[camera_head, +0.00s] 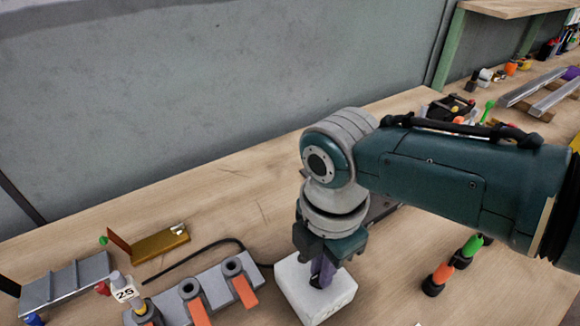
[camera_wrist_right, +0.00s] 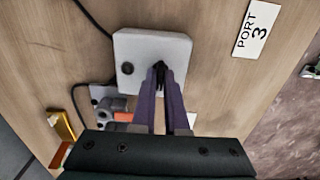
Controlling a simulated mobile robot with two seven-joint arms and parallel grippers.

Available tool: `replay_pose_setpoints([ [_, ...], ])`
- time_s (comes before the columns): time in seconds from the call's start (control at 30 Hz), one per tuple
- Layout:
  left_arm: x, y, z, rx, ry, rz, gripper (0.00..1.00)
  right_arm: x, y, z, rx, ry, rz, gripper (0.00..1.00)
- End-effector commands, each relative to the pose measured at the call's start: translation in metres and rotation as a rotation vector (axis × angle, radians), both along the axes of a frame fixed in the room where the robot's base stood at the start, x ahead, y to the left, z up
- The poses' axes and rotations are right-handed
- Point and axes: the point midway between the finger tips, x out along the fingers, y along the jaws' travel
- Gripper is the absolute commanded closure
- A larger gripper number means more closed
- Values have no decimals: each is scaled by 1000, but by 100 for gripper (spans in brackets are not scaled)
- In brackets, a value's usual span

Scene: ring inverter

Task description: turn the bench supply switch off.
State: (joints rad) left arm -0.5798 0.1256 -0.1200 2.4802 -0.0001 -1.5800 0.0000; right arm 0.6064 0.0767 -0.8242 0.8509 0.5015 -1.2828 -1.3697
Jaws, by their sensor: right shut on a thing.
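The bench supply switch is a white square box (camera_head: 300,292) on the wooden bench, low in the middle of the head view. It also shows in the right wrist view (camera_wrist_right: 180,50), with a dark round spot (camera_wrist_right: 127,68) on its left side. My right gripper (camera_head: 321,283) points down onto the box. Its purple fingers (camera_wrist_right: 160,72) are close together, shut on a small dark switch lever on the box's face. The fingers hide most of the lever, so its position cannot be told. My left gripper is out of view.
A grey block with two round sockets and orange levers (camera_head: 205,295) stands left of the box. A black cable (camera_head: 190,256) runs behind it. A gold block (camera_head: 160,243) lies farther left. A "PORT 3" label (camera_wrist_right: 252,28) is on the bench, with clear wood around it.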

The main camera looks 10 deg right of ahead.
Motion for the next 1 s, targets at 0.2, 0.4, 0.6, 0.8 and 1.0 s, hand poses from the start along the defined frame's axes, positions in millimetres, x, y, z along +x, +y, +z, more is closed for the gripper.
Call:
replay_pose_setpoints([
  [0.2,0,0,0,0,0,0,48,0,1,1,1,0,19,100],
  [0.4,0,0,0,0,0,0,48,0,1,1,1,0,20,100],
  [0.6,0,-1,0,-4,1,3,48,0,1,1,1,0,19,78],
  [0.8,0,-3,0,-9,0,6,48,0,0,0,1,0,17,59],
  [1.0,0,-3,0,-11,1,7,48,0,0,1,0,0,17,59],
])
